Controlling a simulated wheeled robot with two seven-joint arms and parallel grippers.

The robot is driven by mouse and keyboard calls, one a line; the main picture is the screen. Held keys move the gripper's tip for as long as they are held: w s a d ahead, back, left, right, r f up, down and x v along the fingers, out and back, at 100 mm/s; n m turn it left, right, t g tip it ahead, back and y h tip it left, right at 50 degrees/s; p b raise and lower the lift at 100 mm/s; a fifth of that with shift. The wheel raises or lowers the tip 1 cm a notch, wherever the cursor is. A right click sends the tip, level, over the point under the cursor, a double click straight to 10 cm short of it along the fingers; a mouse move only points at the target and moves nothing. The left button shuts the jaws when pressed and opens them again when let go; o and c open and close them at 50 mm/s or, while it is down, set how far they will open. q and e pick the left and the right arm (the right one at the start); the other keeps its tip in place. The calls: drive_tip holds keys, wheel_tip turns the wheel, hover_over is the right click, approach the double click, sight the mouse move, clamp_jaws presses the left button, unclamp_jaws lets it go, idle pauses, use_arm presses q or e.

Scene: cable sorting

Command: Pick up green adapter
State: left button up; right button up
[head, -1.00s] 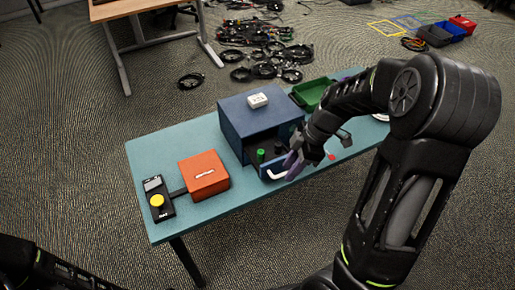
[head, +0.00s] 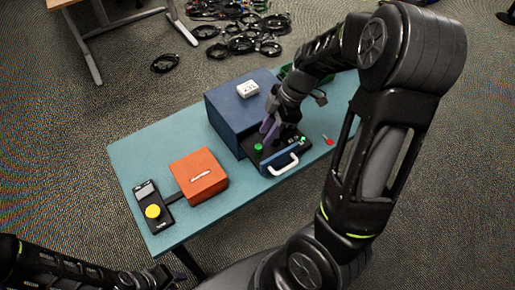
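A small green cylinder (head: 259,147), which looks like the green adapter, stands at the left of the open drawer (head: 268,169) of a blue cabinet. The drawer has a white handle (head: 283,165) on its front. My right gripper (head: 268,132) hangs over the drawer with its purple fingers close to the green cylinder, a little right of and behind it. I cannot tell whether its fingers are parted, and nothing shows between them. The arm hides part of the drawer. My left gripper (head: 160,279) is low at the left, off the table; its fingers are too dark to judge.
The blue cabinet (head: 228,116) carries a white box (head: 247,89). An orange box (head: 198,177) and a black device with a yellow button (head: 152,211) stand left on the teal table (head: 140,155). A red item (head: 328,140) lies right of the drawer. Black cables lie on the floor.

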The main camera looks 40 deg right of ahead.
sight(259, 146)
drive_tip(key=shift+x, duration=1)
drive_tip(key=p+x, duration=0.1)
drive_tip(key=x, duration=0.4)
drive_tip(key=shift+w+f, duration=0.1)
clamp_jaws()
